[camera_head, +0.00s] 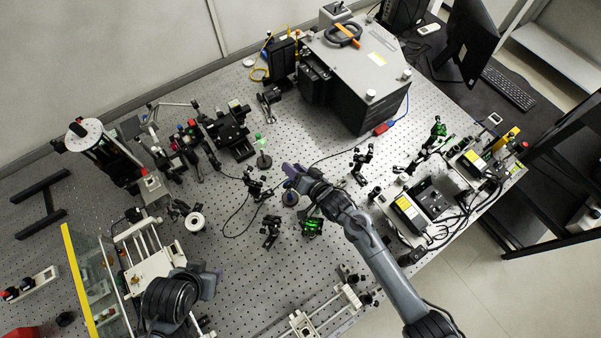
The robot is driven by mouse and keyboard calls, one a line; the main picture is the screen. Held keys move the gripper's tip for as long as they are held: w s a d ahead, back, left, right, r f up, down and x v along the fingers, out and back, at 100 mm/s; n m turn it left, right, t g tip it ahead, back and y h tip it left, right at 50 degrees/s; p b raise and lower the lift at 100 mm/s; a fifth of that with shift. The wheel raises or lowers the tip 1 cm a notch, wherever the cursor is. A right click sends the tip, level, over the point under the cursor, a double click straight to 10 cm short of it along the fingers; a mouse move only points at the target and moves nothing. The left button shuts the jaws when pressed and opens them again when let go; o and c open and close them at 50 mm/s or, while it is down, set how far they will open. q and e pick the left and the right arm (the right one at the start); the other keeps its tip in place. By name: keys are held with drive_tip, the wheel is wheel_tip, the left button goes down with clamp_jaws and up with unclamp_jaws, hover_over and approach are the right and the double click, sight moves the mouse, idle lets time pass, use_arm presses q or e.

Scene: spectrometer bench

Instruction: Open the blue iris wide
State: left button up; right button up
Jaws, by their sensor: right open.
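The blue iris (290,198) appears as a small dark round mount with a blue spot, standing on the perforated bench near the middle. My right gripper (291,172) is right at it, reaching in from the lower right. Its purple-grey fingers are open beside and above the mount and hide part of it. I cannot tell whether they touch it. The iris opening and its lever cannot be made out.
A green-topped post (261,150) stands just up-left of the iris. Black optic mounts (257,184) and a green-lit component (312,227) stand close by. A large grey instrument box (358,70) fills the back. A glass panel with a yellow edge (79,280) stands at lower left.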

drive_tip(key=v, duration=1)
drive_tip(key=shift+s+d+b, duration=0.2)
drive_tip(key=shift+s+b, duration=0.1)
drive_tip(key=shift+b, duration=0.1)
drive_tip(key=shift+r, duration=0.1)
drive_tip(key=s+d+r+n+g+h+p, duration=0.1)
drive_tip(key=s+d+r+g+h+p, duration=0.2)
drive_tip(key=s+d, duration=0.4)
drive_tip(key=s+d+r+n+g+h+p, duration=0.2)
drive_tip(key=s+d, duration=0.6)
drive_tip(key=s, duration=0.7)
wheel_tip(320, 180, up, 4)
drive_tip(key=g+h+p, duration=0.1)
drive_tip(key=g+h, duration=0.1)
drive_tip(key=h, duration=0.1)
drive_tip(key=shift+d+g, duration=0.25)
drive_tip(key=shift+g, duration=0.15)
